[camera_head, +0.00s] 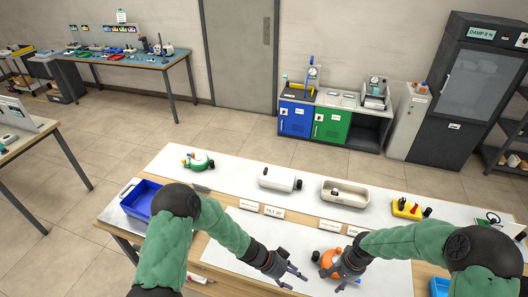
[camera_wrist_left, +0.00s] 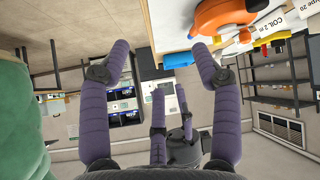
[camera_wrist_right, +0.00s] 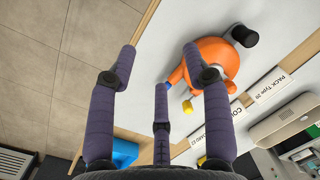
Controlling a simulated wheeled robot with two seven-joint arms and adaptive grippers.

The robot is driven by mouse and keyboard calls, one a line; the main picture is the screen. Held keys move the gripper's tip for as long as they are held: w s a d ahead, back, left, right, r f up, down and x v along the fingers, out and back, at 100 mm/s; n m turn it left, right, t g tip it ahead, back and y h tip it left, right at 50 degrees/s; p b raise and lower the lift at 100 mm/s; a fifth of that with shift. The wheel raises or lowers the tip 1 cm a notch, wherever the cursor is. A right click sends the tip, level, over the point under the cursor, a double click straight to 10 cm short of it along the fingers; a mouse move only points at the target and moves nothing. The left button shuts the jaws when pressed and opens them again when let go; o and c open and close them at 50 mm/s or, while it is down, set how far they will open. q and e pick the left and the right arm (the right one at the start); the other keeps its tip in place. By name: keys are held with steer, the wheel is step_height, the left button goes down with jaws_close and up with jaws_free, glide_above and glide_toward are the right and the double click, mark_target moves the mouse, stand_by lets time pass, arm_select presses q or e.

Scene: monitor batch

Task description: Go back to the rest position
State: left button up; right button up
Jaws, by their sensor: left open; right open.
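My left gripper (camera_head: 292,277) is open over the front of the white-topped table (camera_head: 240,249) in the head view. Its spread fingers also show in the left wrist view (camera_wrist_left: 162,58), with nothing between them. My right gripper (camera_head: 338,279) is open beside an orange rounded device (camera_head: 329,257) with a black knob. In the right wrist view, the fingers (camera_wrist_right: 160,58) are spread and the orange device (camera_wrist_right: 215,62) is mostly beyond the right-hand finger, not clasped. I cannot tell whether finger and device touch. The device also shows in the left wrist view (camera_wrist_left: 225,14).
Along the table stand a green-and-white round device (camera_head: 198,160), a white housing (camera_head: 279,179), a beige tray (camera_head: 345,188) and a yellow part (camera_head: 406,209). A blue bin (camera_head: 138,199) sits at the left end. Label cards (camera_head: 273,211) run along the middle.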

arm_select(q)
steer(key=s+a+f+n+t+y, duration=0.25)
steer(key=a+f+n, duration=0.25)
steer(key=a+n, duration=0.7)
steer(key=s+a+f+n+g+y, duration=0.1)
steer(key=s+a+f+n+y, duration=0.15)
steer(key=s+a+n, duration=0.85)
arm_select(e)
steer(key=s+a+f+n+y, duration=0.2)
steer(key=s+a+f+n, duration=0.3)
steer(key=s+a+f, duration=0.75)
arm_select(q)
step_height(320, 180, down, 14)
steer(key=d+m+b, duration=0.2)
steer(key=m+b, duration=0.1)
steer(key=b, duration=1.2)
steer(key=shift+s+d+r+m, duration=0.2)
steer(key=shift+d+m, duration=0.1)
steer(key=shift+m, duration=0.1)
arm_select(e)
steer(key=w+a+f+n, duration=0.1)
steer(key=a+f, duration=0.2)
steer(key=f, duration=0.9)
steer(key=shift+w+f, duration=0.2)
